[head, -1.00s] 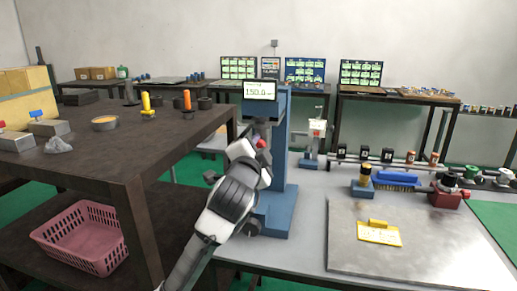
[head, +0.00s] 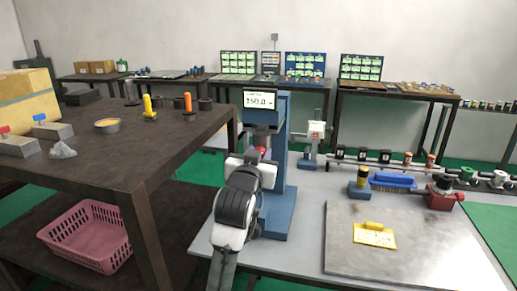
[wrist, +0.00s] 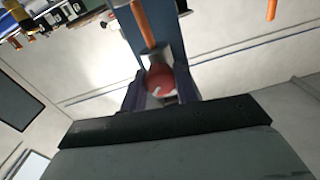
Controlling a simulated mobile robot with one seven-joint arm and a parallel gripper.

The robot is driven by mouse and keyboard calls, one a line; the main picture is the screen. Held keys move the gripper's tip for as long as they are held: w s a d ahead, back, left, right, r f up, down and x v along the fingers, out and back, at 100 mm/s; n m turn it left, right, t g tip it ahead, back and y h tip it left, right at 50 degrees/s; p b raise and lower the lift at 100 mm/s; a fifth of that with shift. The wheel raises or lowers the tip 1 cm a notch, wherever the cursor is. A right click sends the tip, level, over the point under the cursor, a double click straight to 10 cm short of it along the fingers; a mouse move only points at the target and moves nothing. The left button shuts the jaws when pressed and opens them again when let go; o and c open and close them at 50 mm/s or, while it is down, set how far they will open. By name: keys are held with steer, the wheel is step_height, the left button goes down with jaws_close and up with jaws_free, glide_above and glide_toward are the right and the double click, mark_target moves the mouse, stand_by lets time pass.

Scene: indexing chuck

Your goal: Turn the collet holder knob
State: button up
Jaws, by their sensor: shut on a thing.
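The blue machine column (head: 278,190) with a small display (head: 259,100) on top stands at the front edge of the grey bench. A red round knob (wrist: 160,80) shows in the wrist view between my two fingers, below a grey cylinder and an orange rod (wrist: 143,24). My gripper (wrist: 161,90) is shut on this red knob. In the head view my gripper (head: 260,158) is at the front of the column, below the display, and my wrist hides most of the knob. I cannot tell the knob's turn angle.
A dark table (head: 130,172) with blocks and cylinders stands close on the left, with a pink basket (head: 88,236) on its lower shelf. A metal plate (head: 420,255) with a yellow tag (head: 374,236) lies on the bench at right. A red fixture (head: 441,195) stands behind it.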

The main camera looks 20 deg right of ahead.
steer(key=shift+r+n+p, duration=0.1)
steer(key=shift+n+p, duration=0.9)
steer(key=shift+n, duration=0.7)
steer(key=o, duration=1)
steer(key=b+v, duration=0.6)
steer(key=v, duration=0.8)
steer(key=shift+d, duration=0.1)
